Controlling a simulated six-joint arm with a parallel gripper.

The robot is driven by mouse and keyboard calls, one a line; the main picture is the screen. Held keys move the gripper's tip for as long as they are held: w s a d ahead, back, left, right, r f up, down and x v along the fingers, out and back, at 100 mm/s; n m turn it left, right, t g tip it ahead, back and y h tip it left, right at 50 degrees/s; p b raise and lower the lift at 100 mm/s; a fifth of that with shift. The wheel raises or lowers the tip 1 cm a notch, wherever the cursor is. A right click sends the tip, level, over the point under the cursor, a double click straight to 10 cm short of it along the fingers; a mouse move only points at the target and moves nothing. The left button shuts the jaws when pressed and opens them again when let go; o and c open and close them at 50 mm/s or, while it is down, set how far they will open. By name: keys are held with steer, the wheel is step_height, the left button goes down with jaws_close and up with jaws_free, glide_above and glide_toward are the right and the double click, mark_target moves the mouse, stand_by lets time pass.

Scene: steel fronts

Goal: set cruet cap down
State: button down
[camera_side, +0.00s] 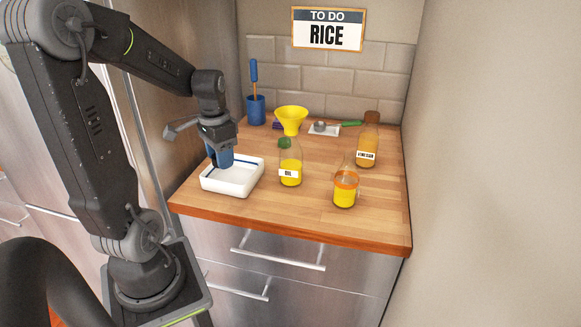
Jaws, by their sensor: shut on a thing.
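My gripper (220,148) points down over the left part of the counter, shut on a blue piece (222,159) that appears to be the cruet cap. The cap is over the back left part of a white square tray (232,188) with a blue line inside its rim. I cannot tell whether it touches the tray floor. A clear cruet (345,190) with yellow liquid and an orange band stands upright at the front right, with no cap visible on it.
An oil bottle (290,170) with a green cap stands right of the tray. A vinegar bottle (367,147), yellow funnel (291,118), small white dish (325,130) and blue holder with a brush (256,110) are farther back. The front middle of the wooden counter (290,217) is clear.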

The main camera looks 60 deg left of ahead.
glide_above(269, 206)
step_height(269, 206, down, 7)
steer(key=shift+f, duration=2.1)
steer(key=shift+f, duration=0.1)
steer(key=c, duration=0.5)
jaws_free()
steer(key=shift+c, duration=0.2)
